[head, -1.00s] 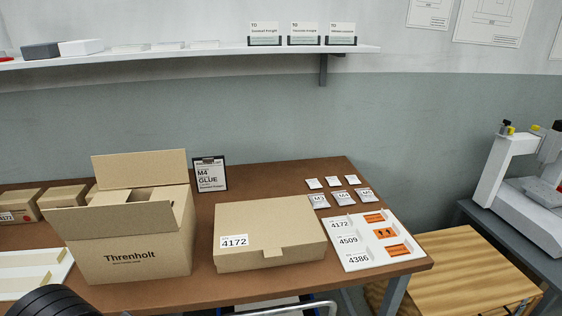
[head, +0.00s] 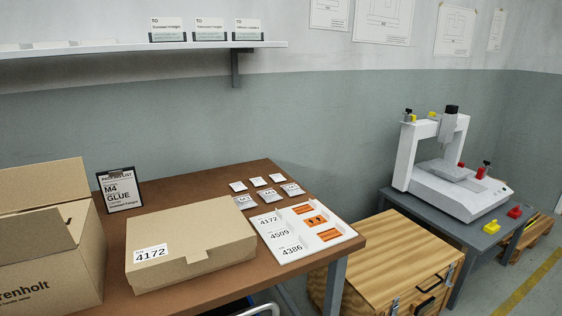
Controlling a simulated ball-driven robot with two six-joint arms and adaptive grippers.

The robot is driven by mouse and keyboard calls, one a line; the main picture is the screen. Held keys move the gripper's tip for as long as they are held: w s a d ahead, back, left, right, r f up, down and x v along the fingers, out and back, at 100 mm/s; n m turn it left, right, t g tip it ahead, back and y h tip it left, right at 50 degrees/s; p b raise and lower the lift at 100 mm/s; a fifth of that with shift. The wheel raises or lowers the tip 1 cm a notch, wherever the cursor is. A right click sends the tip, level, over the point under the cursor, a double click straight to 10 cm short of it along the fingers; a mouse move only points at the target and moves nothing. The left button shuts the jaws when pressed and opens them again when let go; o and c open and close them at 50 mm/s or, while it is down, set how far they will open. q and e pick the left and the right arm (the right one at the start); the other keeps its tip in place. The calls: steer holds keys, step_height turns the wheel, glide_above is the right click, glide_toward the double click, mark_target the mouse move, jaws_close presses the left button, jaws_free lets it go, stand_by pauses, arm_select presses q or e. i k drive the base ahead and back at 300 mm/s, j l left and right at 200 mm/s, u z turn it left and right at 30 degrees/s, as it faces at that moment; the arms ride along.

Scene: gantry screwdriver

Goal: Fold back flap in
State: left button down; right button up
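The open carton marked Threnholt (head: 75,265) stands at the left of the brown table, cut off by the left edge of the head view. Its back flap (head: 42,186) stands up at the rear. Another flap (head: 30,236) shows at its front left, tilted outward. The inside of the carton is mostly hidden. Neither of my grippers shows in the head view.
A closed box labelled 4172 (head: 190,238) lies beside the carton. A label sheet (head: 342,232), small packets (head: 243,201) and a packing list stand (head: 120,192) share the table (head: 262,170). A wooden crate (head: 385,250) and a gantry machine (head: 450,185) stand to the right.

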mark_target(26, 187)
steer(key=j+u, duration=0.1)
steer(key=u, duration=0.3)
steer(key=i+j+u, duration=0.1)
steer(key=u, duration=0.65)
steer(key=i+j+u, duration=0.1)
steer(key=u, duration=0.3)
steer(key=k+j+u, duration=0.2)
steer(key=u, duration=0.15)
steer(key=k+j+u, duration=0.15)
steer(key=u, duration=0.2)
